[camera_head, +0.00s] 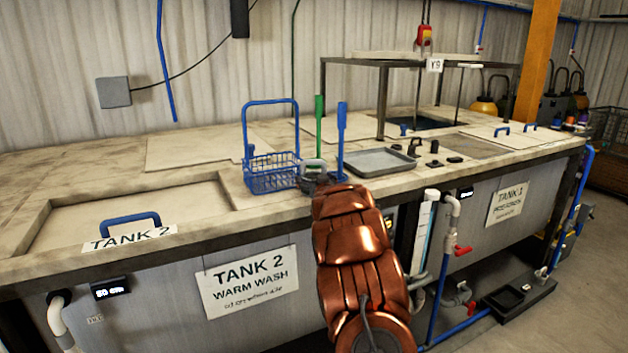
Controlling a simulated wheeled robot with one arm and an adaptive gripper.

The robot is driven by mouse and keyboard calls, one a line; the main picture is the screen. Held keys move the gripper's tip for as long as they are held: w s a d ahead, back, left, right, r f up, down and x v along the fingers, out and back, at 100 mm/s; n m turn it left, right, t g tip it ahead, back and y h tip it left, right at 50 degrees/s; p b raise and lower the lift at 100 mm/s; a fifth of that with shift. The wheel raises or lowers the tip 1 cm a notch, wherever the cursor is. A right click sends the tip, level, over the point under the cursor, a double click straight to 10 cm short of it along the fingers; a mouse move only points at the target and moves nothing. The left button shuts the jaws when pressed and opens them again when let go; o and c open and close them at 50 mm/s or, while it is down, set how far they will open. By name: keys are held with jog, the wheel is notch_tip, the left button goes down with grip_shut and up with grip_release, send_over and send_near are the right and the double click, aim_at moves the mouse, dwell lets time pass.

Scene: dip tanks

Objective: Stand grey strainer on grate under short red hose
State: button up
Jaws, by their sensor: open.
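My gripper (318,183) is at the far end of my copper-coloured arm, low over the bench top between the blue wire basket and the grey tray. It is small and dark here, and its fingers are partly hidden by my arm. A grey rounded piece (313,164) shows right at the gripper; I cannot tell whether it is the grey strainer. A flat grate-like panel (470,146) lies in the bench top to the right. I cannot make out a short red hose.
A blue wire basket (272,172) with a tall handle stands left of my gripper. A green handle (319,125) and a blue handle (341,138) rise close by. A grey tray (379,162) lies to the right. A dark frame (381,100) stands behind. The left covers are clear.

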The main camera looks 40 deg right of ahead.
jog(key=shift+r, duration=0.1)
jog(key=b+v, duration=0.3)
jog(key=v, duration=0.9)
